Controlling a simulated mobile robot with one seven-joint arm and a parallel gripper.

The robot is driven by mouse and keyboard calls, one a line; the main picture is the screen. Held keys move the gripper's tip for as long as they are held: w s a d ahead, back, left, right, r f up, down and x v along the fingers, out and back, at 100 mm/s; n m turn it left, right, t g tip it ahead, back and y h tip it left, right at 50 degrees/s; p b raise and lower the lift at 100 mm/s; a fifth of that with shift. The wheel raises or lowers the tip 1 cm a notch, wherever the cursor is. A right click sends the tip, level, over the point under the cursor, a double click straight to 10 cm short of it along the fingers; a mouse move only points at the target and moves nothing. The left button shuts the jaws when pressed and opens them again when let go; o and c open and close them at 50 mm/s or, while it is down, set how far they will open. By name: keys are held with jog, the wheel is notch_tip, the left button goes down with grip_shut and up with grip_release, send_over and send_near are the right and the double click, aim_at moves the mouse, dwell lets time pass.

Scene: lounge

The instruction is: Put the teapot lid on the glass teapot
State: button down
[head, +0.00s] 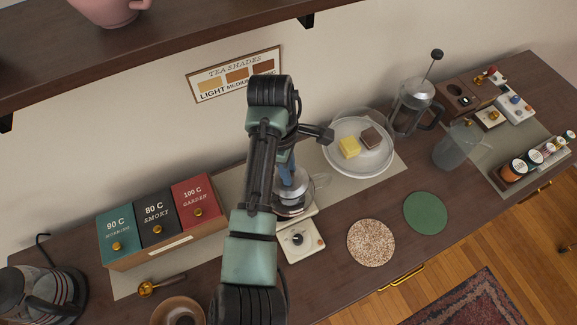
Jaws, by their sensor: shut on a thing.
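The glass teapot (319,182) is in the middle of the counter, behind and to the right of my arm. I cannot tell whether the lid touches the rim.
A white device with a black knob (301,240) is in front of the teapot. Tea boxes (158,222) stand left; a plate with yellow and brown blocks (337,165), a French press (409,105) and a frosted pitcher (453,148) stand right. Two round coasters (371,243) lie in front. A shelf overhangs above.

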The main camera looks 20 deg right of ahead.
jog(key=c, duration=0.6)
grip_release()
jog(key=r, duration=0.7)
jog(key=shift+w+a+r+p, duration=0.25)
jog(key=shift+a+r+p, duration=0.05)
jog(key=shift+a+p, duration=0.1)
jog(key=shift+f, duration=0.1)
